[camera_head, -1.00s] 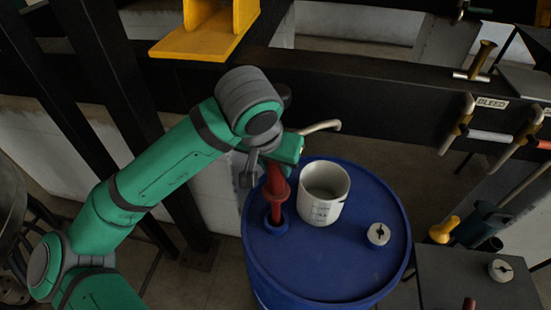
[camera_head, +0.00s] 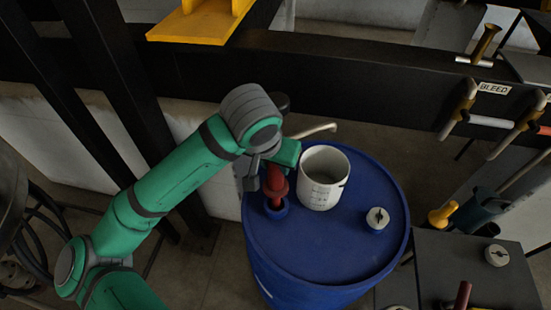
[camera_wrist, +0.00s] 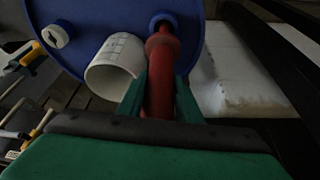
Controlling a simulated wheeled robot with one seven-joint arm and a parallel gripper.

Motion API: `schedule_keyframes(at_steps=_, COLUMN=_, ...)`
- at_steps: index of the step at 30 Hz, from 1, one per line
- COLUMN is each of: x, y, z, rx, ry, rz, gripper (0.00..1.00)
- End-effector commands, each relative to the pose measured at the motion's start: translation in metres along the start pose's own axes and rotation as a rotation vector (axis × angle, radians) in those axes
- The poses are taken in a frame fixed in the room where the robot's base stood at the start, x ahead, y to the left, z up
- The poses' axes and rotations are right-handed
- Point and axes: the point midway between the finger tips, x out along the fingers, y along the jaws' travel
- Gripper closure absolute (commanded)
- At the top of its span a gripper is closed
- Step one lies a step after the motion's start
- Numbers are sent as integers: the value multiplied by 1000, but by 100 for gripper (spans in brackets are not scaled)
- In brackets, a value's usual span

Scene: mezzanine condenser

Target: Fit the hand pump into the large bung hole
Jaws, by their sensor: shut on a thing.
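The red hand pump (camera_head: 275,185) stands roughly upright over the blue-rimmed large bung hole (camera_head: 278,213) at the left of the blue drum's top (camera_head: 310,240). Its lower end is inside the rim, and the flange sits just above it. A pale bent spout (camera_head: 318,130) extends right from the pump's top. My gripper (camera_wrist: 160,100) is shut on the pump's red body, which also shows in the wrist view (camera_wrist: 161,65) leading to the rim (camera_wrist: 162,20). In the head view my wrist partly hides the pump's top. How deep the pump sits inside is hidden.
A white graduated jug (camera_head: 322,190) stands on the drum close right of the pump. A pale round cap (camera_head: 377,218) sits farther right on the drum. A dark beam (camera_head: 350,90) runs behind, with a yellow bracket (camera_head: 195,28) above. A dark table (camera_head: 455,265) stands right.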

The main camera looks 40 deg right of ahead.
Motion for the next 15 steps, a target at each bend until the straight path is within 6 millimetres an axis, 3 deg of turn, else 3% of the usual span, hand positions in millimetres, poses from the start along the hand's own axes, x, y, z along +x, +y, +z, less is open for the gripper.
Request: schedule_keyframes(at_steps=15, x=27, y=1, z=11, rx=0, ry=0, rz=2, gripper=100)
